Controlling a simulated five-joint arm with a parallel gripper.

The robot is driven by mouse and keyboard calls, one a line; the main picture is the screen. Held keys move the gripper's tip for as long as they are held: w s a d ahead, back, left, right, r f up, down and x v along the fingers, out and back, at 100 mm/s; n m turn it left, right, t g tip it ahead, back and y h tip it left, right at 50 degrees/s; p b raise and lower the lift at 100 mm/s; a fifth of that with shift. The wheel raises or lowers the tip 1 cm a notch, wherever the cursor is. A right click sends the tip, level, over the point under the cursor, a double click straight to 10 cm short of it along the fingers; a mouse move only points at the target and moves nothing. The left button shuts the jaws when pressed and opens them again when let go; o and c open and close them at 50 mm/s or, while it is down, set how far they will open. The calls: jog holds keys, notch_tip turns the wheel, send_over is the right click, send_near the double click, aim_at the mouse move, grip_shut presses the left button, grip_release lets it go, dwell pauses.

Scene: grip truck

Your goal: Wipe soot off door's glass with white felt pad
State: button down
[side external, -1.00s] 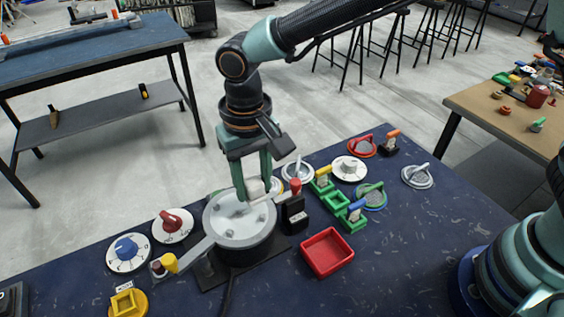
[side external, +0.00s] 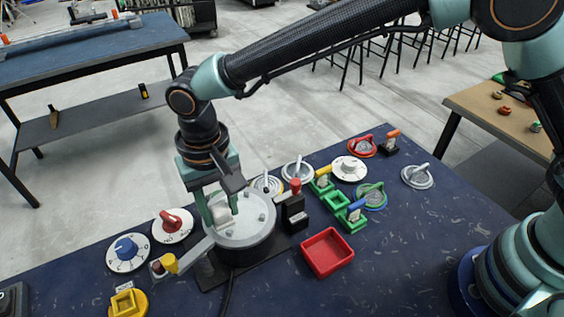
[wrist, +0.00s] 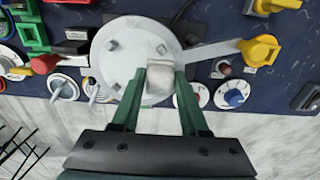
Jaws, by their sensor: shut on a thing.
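My gripper (side external: 219,210) points down and is shut on the white felt pad (side external: 222,217), a small pale block. The pad is at the left part of a round, pale grey disc (side external: 250,236) with several small studs, on a dark drum-like body. It looks to be at the disc's surface, but contact is not clear. In the wrist view the pad (wrist: 158,88) sits between the green fingers (wrist: 159,82), over the right part of the disc (wrist: 112,66). I cannot make out glass or soot; the pad hides the surface under it.
A grey lever (side external: 194,255) with a yellow end (side external: 170,263) sticks out at the disc's left. A black block with a red knob (side external: 295,186) stands close at its right. Dials, a red tray (side external: 327,253) and green fixtures (side external: 335,200) surround it. Bare blue tabletop lies at the front right.

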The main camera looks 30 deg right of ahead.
aim_at(256, 207)
jog(key=d, duration=0.6)
jog(key=shift+d, duration=0.25)
notch_tip(256, 207, up, 8)
dwell(0.4)
jog(key=s+d, duration=0.1)
jog(key=d, duration=2.8)
jog(key=shift+s+d, duration=0.3)
jog(key=shift+s, duration=0.05)
jog(key=shift+r, duration=0.1)
